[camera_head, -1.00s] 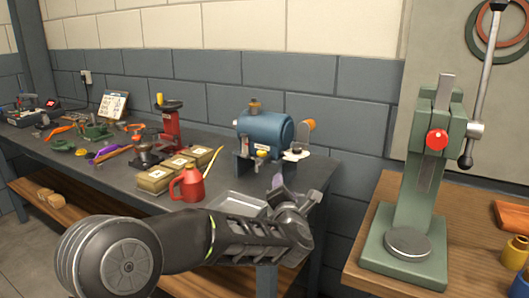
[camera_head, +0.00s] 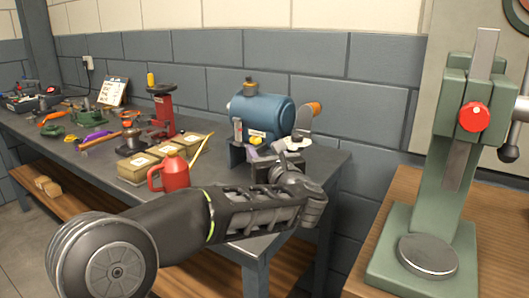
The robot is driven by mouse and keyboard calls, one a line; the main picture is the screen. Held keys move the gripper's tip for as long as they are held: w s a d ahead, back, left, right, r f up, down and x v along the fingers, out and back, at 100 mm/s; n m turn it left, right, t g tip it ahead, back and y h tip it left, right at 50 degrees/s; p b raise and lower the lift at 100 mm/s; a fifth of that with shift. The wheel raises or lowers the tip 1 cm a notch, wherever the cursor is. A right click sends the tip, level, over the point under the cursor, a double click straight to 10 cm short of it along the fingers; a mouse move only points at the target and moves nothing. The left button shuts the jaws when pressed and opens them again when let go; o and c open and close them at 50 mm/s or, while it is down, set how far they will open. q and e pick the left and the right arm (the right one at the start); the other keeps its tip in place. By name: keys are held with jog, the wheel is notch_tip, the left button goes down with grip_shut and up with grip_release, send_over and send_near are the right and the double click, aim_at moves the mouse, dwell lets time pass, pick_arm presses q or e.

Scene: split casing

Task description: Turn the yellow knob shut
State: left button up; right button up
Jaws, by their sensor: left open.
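The yellow knob (camera_head: 256,141) sits low on the front of a blue motor-like machine (camera_head: 265,113) on the grey workbench (camera_head: 233,182). My left gripper (camera_head: 284,160) reaches in front of the machine, just below and right of the knob. It is open, with no object seen in its jaws. The fingers look apart from the knob, but the depth gap is hard to judge. My right gripper is out of view.
A red can (camera_head: 171,174) and several tan boxes (camera_head: 145,164) stand left of my arm. An orange-handled lever (camera_head: 306,118) is at the machine's right side. A green press (camera_head: 438,200) stands on the wooden bench at right.

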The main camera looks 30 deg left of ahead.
aim_at(257, 142)
pick_arm(q)
jog(key=shift+w+f, duration=0.35)
jog(key=shift+f, duration=0.2)
jog(key=x, duration=0.8)
jog(key=shift+c, duration=0.3)
grip_shut()
